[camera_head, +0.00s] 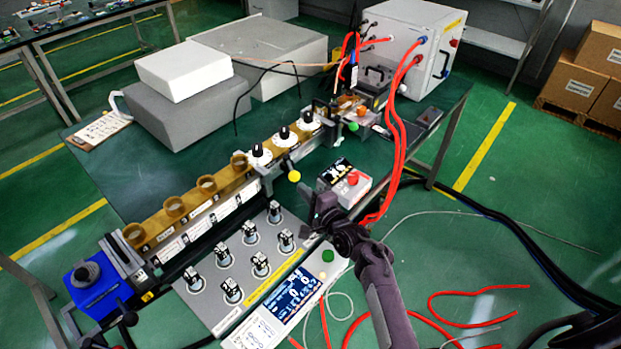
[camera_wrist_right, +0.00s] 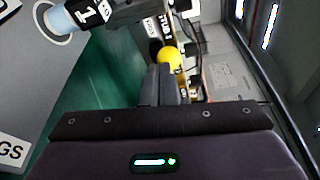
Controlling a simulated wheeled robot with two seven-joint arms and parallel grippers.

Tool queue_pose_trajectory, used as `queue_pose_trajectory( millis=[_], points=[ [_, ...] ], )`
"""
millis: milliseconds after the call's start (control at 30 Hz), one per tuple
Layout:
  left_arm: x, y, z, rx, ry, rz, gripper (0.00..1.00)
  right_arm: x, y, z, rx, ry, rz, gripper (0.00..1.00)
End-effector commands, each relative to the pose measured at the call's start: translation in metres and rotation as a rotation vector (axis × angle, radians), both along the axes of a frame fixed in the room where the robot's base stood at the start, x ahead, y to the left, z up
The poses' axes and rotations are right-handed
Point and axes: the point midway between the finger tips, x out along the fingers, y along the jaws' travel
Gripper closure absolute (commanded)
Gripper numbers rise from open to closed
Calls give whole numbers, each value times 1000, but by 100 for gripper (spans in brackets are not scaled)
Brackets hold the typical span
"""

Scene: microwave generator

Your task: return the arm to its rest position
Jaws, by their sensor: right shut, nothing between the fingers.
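My right arm comes in from the bottom right of the head view. Its right gripper (camera_head: 318,204) is above the right end of the grey panel, just left of the small red-button box (camera_head: 344,182). In the right wrist view the fingers (camera_wrist_right: 165,84) are together with nothing between them. A yellow knob (camera_wrist_right: 171,58) shows just beyond the fingertips in that view; I cannot tell whether they are apart from it. My left gripper is not in the head view.
The grey panel (camera_head: 203,301) holds several upright connectors. A brown rail (camera_head: 190,203) with round sockets and white-black pieces runs behind it. Red hoses (camera_head: 398,130) hang from the white cabinet (camera_head: 412,35) close to my right arm. Cables lie on the floor at right.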

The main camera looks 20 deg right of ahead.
Motion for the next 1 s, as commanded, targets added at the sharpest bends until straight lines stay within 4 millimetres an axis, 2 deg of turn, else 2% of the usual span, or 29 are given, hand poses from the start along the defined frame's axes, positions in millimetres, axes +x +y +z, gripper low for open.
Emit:
queue_pose_trajectory(
  millis=[33, 200, 467, 567, 667, 767, 900, 1000],
  points=[
    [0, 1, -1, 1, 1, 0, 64, -10, -7, -1, -1, 1, -9, 100],
    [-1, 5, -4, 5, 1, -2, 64, -33, -23, 1, -3, -2, -23, 100],
    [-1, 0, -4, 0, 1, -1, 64, -45, -32, 4, -5, -4, -32, 100],
    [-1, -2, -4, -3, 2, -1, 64, -49, -33, 2, -64, 14, -25, 100],
    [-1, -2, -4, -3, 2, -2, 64, -59, -38, -4, -253, 69, -2, 100],
    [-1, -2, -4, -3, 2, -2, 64, -82, -44, -10, -557, 161, 58, 100],
    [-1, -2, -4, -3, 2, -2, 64, -132, -48, -10, -995, 310, 223, 100],
    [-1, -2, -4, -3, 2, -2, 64, -168, -46, -4, -1212, 392, 364, 100]
  ],
)
